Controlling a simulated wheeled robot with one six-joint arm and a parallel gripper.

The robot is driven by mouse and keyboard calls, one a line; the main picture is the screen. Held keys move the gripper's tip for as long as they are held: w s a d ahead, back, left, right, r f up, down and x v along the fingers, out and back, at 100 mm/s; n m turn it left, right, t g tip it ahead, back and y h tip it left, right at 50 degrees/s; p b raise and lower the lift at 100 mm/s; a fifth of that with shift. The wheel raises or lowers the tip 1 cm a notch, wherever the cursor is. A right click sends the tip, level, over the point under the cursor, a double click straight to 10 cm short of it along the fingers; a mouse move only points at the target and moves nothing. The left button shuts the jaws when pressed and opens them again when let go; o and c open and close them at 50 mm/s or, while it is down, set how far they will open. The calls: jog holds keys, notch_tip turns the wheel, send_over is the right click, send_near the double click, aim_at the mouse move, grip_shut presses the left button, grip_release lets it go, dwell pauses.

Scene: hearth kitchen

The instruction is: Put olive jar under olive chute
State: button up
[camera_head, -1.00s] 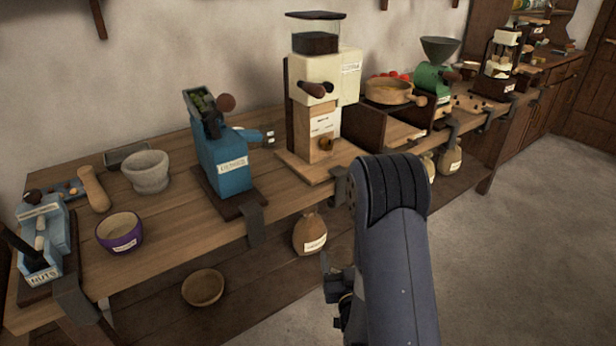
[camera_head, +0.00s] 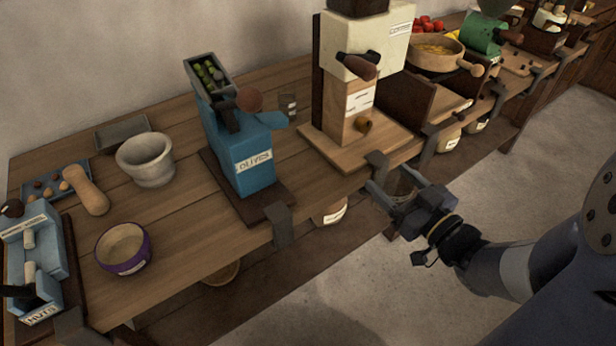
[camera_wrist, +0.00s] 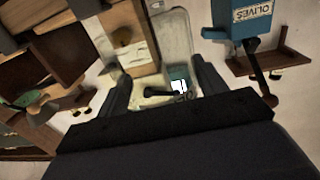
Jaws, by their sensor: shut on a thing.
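My gripper (camera_head: 403,188) is in front of the bench's front edge, right of the blue olive machine. It is shut on a clear glass jar (camera_wrist: 176,40), which stands between the fingers in the wrist view; its label is not readable. The blue olive machine (camera_head: 245,170), labelled "OLIVES", stands on a dark base with green olives (camera_head: 207,74) in its top hopper. Its blue chute (camera_head: 275,119) points right. The machine also shows upside down in the wrist view (camera_wrist: 238,38). A small dark glass (camera_head: 288,106) stands behind the chute; its label is unreadable.
A cream grinder (camera_head: 362,50) on a wooden base stands right of the olive machine. A stone mortar (camera_head: 146,165), a purple bowl (camera_head: 123,252) and a blue nut machine (camera_head: 32,240) are at left. Dark clamps (camera_head: 283,225) hang over the bench edge. Open floor lies in front.

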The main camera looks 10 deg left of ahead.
jog(key=s+a+r+n+g+y+p, duration=0.1)
jog(key=s+a+r+n+g+y, duration=0.25)
jog(key=s, duration=0.35)
jog(key=w+a+g, duration=0.2)
jog(key=w+a, duration=1)
jog(key=a, duration=0.2)
jog(key=shift+t, duration=0.25)
notch_tip(320, 180, down, 7)
jog(key=shift+a+r+b, duration=0.1)
jog(key=shift+a+b, duration=0.05)
jog(key=shift+b, duration=0.7)
jog(key=shift+w+a+f, duration=0.2)
jog(key=shift+f, duration=0.25)
